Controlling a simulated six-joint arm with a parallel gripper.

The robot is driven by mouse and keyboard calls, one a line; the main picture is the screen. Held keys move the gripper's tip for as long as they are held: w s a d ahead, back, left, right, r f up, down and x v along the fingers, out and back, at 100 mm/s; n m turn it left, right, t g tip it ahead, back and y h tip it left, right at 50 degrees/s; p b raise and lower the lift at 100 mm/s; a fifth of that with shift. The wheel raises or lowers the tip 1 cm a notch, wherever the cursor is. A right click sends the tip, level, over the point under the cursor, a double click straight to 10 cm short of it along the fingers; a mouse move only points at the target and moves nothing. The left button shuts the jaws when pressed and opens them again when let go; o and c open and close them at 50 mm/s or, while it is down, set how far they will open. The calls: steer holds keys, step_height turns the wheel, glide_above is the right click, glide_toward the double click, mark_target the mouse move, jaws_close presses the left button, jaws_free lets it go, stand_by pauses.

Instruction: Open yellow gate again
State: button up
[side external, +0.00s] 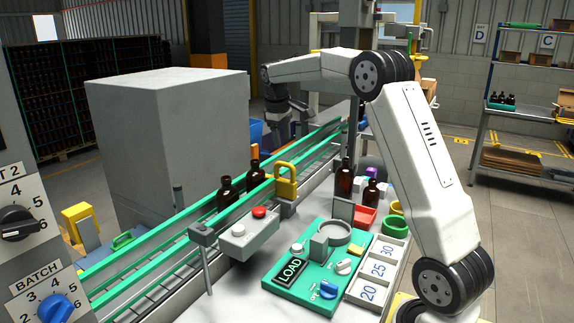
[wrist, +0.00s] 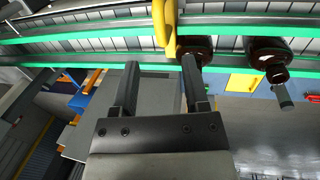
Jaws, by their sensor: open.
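The yellow gate (side external: 286,187), a block with an arched loop, stands at the near rail of the green-edged conveyor (side external: 200,228). In the wrist view a yellow curved bar (wrist: 163,24) reaches across a green rail, close beside a brown bottle (wrist: 195,44). I cannot tell whether the gate bars the lane. Two amber bottles (side external: 227,194) (side external: 254,172) stand on the conveyor to its left. My gripper (wrist: 158,66) is open and empty, its fingers apart. The bar's end lies just beyond and between the fingertips in the wrist view.
A grey box with a red button (side external: 259,212) stands at the conveyor's near side. A green LOAD panel (side external: 318,285), numbered trays (side external: 370,291) and two bottles (side external: 344,180) (side external: 371,193) occupy the bench. A large grey cabinet (side external: 165,140) stands behind the conveyor.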

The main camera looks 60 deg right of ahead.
mark_target(285, 163)
steer(key=shift+f, duration=0.15)
steer(key=shift+d+f, duration=0.25)
steer(key=shift+f, duration=1)
steer(key=shift+d+f, duration=0.25)
steer(key=shift+f, duration=0.95)
steer(key=shift+d+f, duration=0.25)
steer(key=shift+f, duration=1)
jaws_close()
steer(key=shift+r, duration=0.1)
